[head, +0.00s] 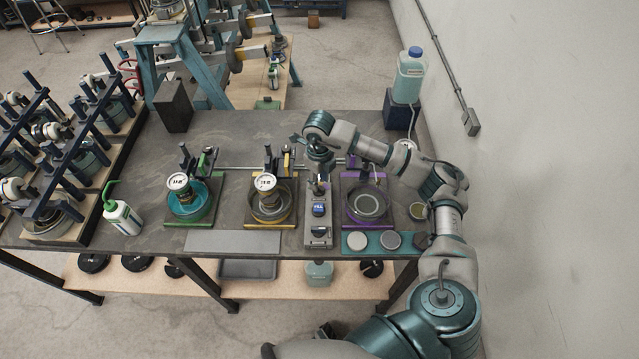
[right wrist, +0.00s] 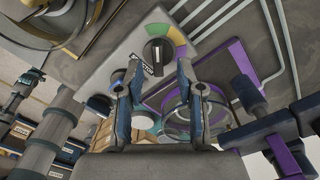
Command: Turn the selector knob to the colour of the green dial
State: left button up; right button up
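The control box (head: 319,236) stands on the table between the yellow-edged and purple-edged stations. The right wrist view shows its dark round selector knob (right wrist: 157,52) beside an arc of yellow, purple and green bands (right wrist: 180,50). I cannot tell which band the knob points to. My right gripper (head: 318,186) points down over the back of the box. In the right wrist view its two fingers (right wrist: 157,88) are apart, with the knob beyond them and nothing held. The green-edged station, with a white-faced dial (head: 178,182), is at left. My left gripper is not in view.
The yellow-edged station (head: 270,222) and purple-edged station (head: 366,205) flank the box closely. A green-capped bottle (head: 122,217) stands at the table's left. A grey plate (head: 233,242) lies at the front. The table's back left is mostly clear. A wall is at right.

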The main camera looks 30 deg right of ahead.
notch_tip(320, 180, up, 9)
jog(key=shift+s+d, duration=0.1)
dwell(0.7)
